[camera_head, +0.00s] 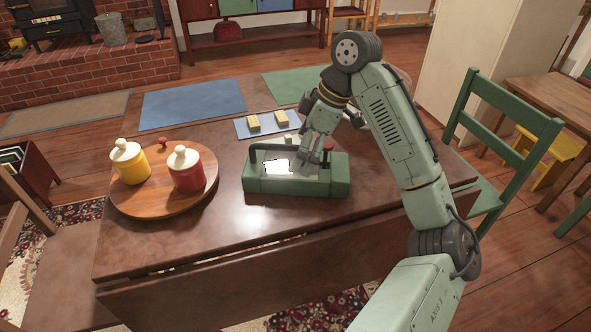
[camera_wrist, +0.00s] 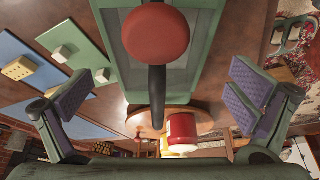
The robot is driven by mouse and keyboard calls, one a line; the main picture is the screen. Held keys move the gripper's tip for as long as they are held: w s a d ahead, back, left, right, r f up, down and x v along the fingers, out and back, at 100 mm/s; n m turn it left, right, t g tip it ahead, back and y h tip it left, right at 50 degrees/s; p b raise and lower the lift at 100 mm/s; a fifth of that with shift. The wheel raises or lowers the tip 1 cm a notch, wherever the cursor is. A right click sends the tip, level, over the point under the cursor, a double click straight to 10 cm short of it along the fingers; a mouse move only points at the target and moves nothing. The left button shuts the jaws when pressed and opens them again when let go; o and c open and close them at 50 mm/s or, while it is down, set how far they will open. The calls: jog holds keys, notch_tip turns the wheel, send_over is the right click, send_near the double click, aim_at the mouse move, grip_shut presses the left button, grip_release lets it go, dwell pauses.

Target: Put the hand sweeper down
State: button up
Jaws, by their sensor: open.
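A green boxy item (camera_head: 262,186) with a black bar and a red-knobbed black lever lies flat on the dark wooden table (camera_head: 150,238). I take it to be the hand sweeper, but cannot be sure. A pale, bright patch shows on its top. My gripper (camera_head: 306,160) is over its right half, close to the red knob (camera_head: 328,145). In the wrist view the red knob (camera_wrist: 155,34) and its black stem stand between my spread, empty fingers, with the green body (camera_wrist: 187,75) behind. No finger visibly touches the knob.
A round wooden board (camera_head: 140,205) at left bears a yellow jar (camera_head: 130,164) and a red jar (camera_head: 188,172). A small blue mat (camera_head: 245,132) with yellow blocks lies behind the green item. The table's front left is clear. A green chair (camera_head: 490,120) stands at right.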

aim_at(265, 171)
jog(key=x, duration=0.5)
jog(key=shift+w+d+f+p, duration=0.1)
jog(key=shift+d+p, duration=0.2)
jog(key=shift+p, duration=0.1)
jog(key=shift+c, duration=0.4)
jog(key=c, duration=1.6)
